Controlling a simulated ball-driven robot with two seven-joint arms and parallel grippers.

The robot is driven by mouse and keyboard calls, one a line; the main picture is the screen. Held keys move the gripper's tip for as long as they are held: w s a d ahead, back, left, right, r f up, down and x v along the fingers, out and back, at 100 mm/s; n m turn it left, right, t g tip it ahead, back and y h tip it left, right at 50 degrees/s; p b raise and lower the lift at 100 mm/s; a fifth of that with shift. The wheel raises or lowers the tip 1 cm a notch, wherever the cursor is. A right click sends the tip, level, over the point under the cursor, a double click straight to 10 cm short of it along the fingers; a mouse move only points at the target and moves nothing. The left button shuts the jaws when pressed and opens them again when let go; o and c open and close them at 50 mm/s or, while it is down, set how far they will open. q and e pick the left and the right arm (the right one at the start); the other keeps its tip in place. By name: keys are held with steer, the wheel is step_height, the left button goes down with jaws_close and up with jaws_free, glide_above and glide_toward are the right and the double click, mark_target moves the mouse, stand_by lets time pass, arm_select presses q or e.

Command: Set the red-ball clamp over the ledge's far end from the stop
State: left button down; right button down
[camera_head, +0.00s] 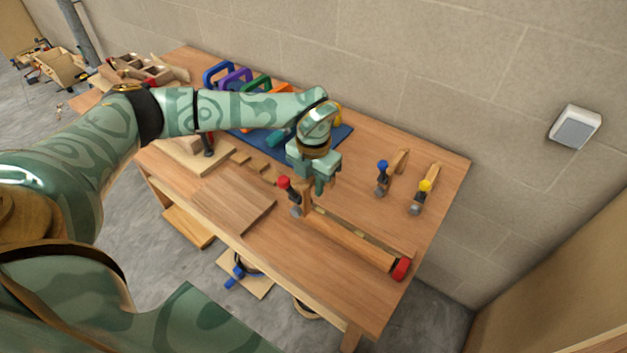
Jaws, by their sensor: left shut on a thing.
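My left gripper (322,184) reaches in from the left and points down over the bench. It is shut on the red-ball clamp (296,198), whose red ball (283,182) shows just left of the fingers. The clamp stands upright at the left end of the ledge (350,241), a long wooden strip along the bench. The red stop (401,268) is at the ledge's other end, at the right. The fingers hide part of the clamp, and I cannot tell whether its jaws straddle or touch the ledge. My right gripper is not in view.
A blue-ball clamp (383,178) and a yellow-ball clamp (422,197) stand behind the ledge. A flat wooden board (232,200) lies left of it. Several coloured clamps, one purple (235,78), stand at the back left.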

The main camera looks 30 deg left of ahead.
arm_select(q)
steer(key=shift+f, duration=0.2)
stand_by(0.3)
steer(key=shift+f, duration=0.15)
steer(key=b, duration=0.2)
glide_above(313, 213)
steer(key=shift+w+f, duration=0.2)
steer(key=shift+f, duration=1.95)
steer(key=shift+f, duration=0.25)
steer(key=shift+a+f+b, duration=0.1)
steer(key=shift+f+b, duration=0.8)
steer(key=shift+f, duration=0.6)
steer(key=shift+s+f, duration=0.1)
steer(key=shift+s, duration=0.1)
